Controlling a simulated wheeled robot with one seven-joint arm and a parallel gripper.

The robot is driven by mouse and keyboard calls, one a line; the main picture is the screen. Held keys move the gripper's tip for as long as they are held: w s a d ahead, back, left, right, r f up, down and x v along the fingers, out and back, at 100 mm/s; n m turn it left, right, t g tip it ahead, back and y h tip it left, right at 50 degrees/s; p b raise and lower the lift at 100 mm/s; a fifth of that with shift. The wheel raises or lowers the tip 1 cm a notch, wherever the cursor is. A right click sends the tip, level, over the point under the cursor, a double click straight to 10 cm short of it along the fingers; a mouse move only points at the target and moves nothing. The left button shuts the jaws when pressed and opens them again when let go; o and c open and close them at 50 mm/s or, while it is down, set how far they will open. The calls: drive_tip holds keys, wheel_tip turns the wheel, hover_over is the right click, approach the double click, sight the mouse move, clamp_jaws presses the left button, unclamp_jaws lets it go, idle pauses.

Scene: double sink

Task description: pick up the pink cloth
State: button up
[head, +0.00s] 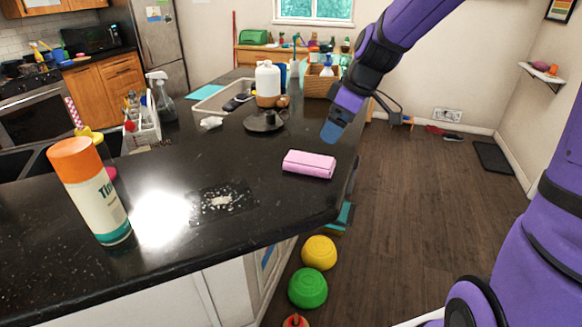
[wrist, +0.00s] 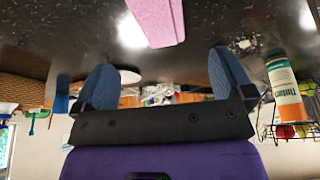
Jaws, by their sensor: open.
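The pink cloth (head: 309,164) is a folded block lying on the black counter (head: 270,206) near its right edge. My gripper (head: 334,130) is above the counter's right edge, behind the cloth and slightly to its right in the head view. In the wrist view the cloth (wrist: 157,20) shows at the top centre, beyond the open fingertips. My gripper (wrist: 165,72) has its two blue fingers spread with nothing between them. The cloth is apart from the fingers.
An orange-capped canister (head: 90,190) stands on the counter at the left. A dark patch with white crumbs (head: 221,201) lies left of the cloth. A black lid-like disc (head: 265,122) and a white bottle (head: 267,84) stand behind. The counter around the cloth is clear.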

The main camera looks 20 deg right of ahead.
drive_tip(key=w+a+f, duration=0.1)
hover_over(309, 160)
drive_tip(key=s+d, duration=0.2)
drive_tip(key=shift+n, duration=0.4)
wheel_tip(309, 160, down, 5)
drive_tip(key=shift+w+a+f, duration=0.15)
drive_tip(key=shift+y, duration=0.3)
drive_tip(key=shift+w+x, duration=0.1)
drive_tip(key=shift+x, duration=1.2)
drive_tip(key=shift+w+x, duration=0.15)
drive_tip(key=shift+x, duration=1.15)
drive_tip(key=c, duration=1.1)
